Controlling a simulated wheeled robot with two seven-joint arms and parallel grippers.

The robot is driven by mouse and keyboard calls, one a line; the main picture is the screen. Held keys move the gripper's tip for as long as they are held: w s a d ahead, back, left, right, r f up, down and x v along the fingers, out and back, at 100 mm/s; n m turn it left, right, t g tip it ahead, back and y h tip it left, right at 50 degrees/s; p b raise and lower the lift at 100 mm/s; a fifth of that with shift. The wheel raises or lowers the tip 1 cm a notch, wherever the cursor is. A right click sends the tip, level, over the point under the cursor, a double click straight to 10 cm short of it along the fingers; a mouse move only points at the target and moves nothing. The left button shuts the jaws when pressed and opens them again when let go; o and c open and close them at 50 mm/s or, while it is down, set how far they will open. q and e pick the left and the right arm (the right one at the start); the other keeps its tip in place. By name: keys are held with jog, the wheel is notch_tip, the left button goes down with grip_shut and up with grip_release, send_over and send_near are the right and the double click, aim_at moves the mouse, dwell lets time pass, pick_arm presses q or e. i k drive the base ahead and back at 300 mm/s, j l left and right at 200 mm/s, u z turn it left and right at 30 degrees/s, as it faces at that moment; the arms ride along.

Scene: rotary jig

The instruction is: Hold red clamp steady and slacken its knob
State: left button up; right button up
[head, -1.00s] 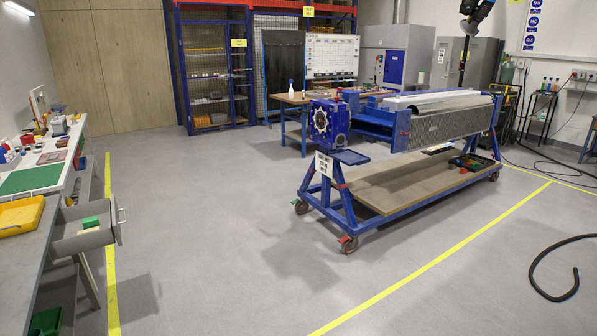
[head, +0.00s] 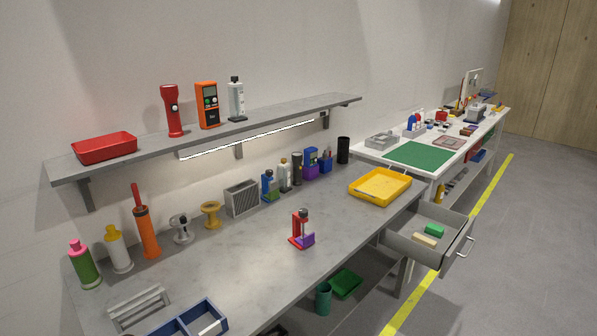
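A small red clamp (head: 297,230) stands upright on the grey workbench (head: 245,265), near the middle of its top. It has a dark part at its upper end and a purple piece (head: 306,240) at its lower right side. The knob is too small to make out clearly. Neither of my grippers shows in the head view.
Bottles and spools line the back of the bench. A yellow tray (head: 380,186) lies at its right end, above an open drawer (head: 428,240). A blue box (head: 193,320) sits at the front left. A wall shelf (head: 215,132) overhangs the back. Bench around the clamp is clear.

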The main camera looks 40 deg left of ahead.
aim_at(303, 211)
jog(key=i+u, duration=0.45)
jog(key=i+l+u, duration=0.15)
jog(key=u, duration=0.35)
jog(key=i+l+u, duration=0.65)
jog(key=u, duration=0.25)
jog(key=l, duration=0.1)
